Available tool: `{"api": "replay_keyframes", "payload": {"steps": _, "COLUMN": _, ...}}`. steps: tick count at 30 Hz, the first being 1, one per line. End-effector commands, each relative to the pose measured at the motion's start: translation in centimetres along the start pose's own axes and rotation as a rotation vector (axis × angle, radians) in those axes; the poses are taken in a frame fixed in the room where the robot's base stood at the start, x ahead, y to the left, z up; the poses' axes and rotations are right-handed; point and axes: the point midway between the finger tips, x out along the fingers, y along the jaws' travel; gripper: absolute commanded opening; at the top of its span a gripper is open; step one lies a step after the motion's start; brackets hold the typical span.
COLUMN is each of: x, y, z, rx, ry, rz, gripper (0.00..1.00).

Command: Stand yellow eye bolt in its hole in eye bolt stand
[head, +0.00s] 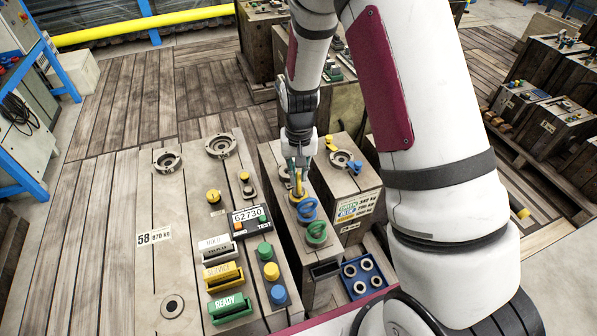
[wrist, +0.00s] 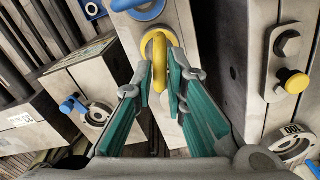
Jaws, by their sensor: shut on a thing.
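The yellow eye bolt (head: 298,197) is between the fingers of my gripper (head: 298,172), which is shut on it. In the wrist view its yellow ring (wrist: 160,52) shows between the teal finger pads (wrist: 160,85), and its lower end is hidden. The eye bolt stand appears to be the narrow grey block (head: 272,160) under my gripper. A blue eye bolt (head: 307,209) and a green eye bolt (head: 316,233) stand upright on it in a row, in front of the yellow one. I cannot tell whether the yellow bolt's shank is in a hole.
A wide block with a panel (head: 148,210) stands at left, carrying coloured signs (head: 222,273), knobs and buttons. A taller block with a metal ring (head: 345,160) stands close at right. A blue tray of rings (head: 348,292) is in front. Gaps between blocks are narrow.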

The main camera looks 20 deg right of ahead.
Motion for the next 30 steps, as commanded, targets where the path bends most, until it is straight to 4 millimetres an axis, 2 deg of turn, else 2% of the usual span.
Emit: {"api": "replay_keyframes", "payload": {"steps": 30, "x": 0.91, "y": -0.01, "z": -0.07, "rx": 0.0, "ry": 0.001, "rz": 0.0, "gripper": 0.0}}
